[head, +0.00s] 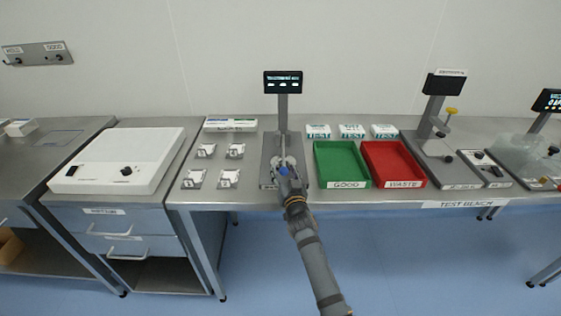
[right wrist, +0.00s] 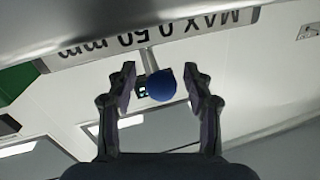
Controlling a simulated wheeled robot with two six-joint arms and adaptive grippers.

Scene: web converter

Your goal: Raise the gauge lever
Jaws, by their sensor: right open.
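The gauge (head: 283,110) stands on the test bench left of the green tray, with a dark lit display on its post. Its lever ends in a blue ball knob (right wrist: 161,85), which sits between my right gripper's open fingers in the right wrist view. The right gripper (head: 272,180) is at the front of the gauge base in the head view, around the blue knob. I cannot tell whether a finger touches the knob. The lever's rod runs up from the knob toward a label reading "MAX 0.50 mm" (right wrist: 155,40). My left gripper is not in view.
The green GOOD tray (head: 319,183) and the red WASTE tray (head: 416,182) stand close to the right of the gauge. Several small labelled pieces (head: 206,151) lie to its left. A white box (head: 75,178) is further left. Another instrument (head: 433,130) stands at right.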

